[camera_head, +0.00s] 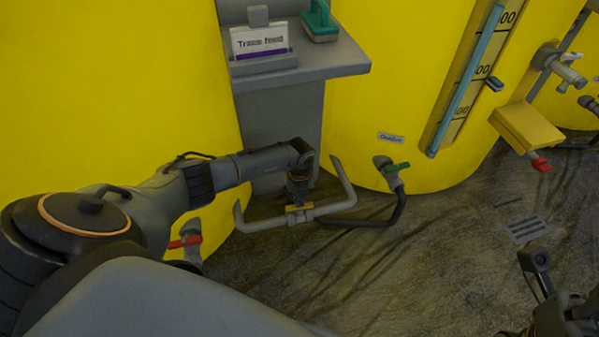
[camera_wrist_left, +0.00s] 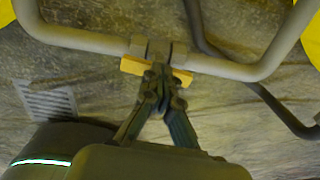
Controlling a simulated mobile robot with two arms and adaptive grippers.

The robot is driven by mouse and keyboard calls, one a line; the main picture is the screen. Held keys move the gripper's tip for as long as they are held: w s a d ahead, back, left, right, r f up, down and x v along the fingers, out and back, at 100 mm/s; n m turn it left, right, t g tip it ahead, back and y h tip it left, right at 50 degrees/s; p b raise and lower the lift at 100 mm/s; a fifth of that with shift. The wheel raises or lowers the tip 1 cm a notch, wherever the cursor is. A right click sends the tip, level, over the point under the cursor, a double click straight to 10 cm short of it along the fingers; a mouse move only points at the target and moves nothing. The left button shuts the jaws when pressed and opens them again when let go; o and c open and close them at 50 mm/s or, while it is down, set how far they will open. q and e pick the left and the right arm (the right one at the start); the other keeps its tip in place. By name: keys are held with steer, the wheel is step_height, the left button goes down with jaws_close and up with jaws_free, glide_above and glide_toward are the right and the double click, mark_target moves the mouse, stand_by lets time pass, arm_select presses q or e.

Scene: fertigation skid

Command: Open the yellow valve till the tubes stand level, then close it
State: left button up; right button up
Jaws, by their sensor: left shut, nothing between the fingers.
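The yellow valve handle (camera_head: 299,208) sits midway on a grey pipe (camera_head: 262,222) that runs low between two big yellow tanks. It lies roughly along the pipe, and its ends show in the left wrist view (camera_wrist_left: 131,66). My left gripper (camera_head: 299,196) is shut and empty, pointing down at the valve. In the wrist view its fingertips (camera_wrist_left: 160,71) overlap the handle's middle; I cannot tell if they touch. A sight tube (camera_head: 468,75) with a teal column stands on the right tank's scale. I see no second tube. My right gripper (camera_head: 565,305) shows only partly at bottom right.
A grey shelf (camera_head: 345,62) holds a "Trace feed" sign (camera_head: 260,41) and a green object (camera_head: 320,22). A green-handled valve (camera_head: 398,167) stands to the right, a red-handled one (camera_head: 184,242) to the left. A yellow box (camera_head: 525,128) juts out at right. Floor around a drain grate (camera_head: 526,229) is clear.

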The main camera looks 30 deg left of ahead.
arm_select(q)
steer(key=o, duration=1.1)
steer(key=shift+s+d+f, duration=0.3)
steer(key=shift+s+f, duration=0.2)
steer(key=shift+f, duration=0.25)
steer(key=o, duration=0.8)
steer(key=shift+w+a+r, duration=0.1)
steer(key=shift+w+r, duration=0.05)
steer(key=shift+r, duration=0.05)
steer(key=shift+w+a+r, duration=0.1)
steer(key=shift+r, duration=0.1)
steer(key=shift+r, duration=0.3)
step_height(320, 180, up, 11)
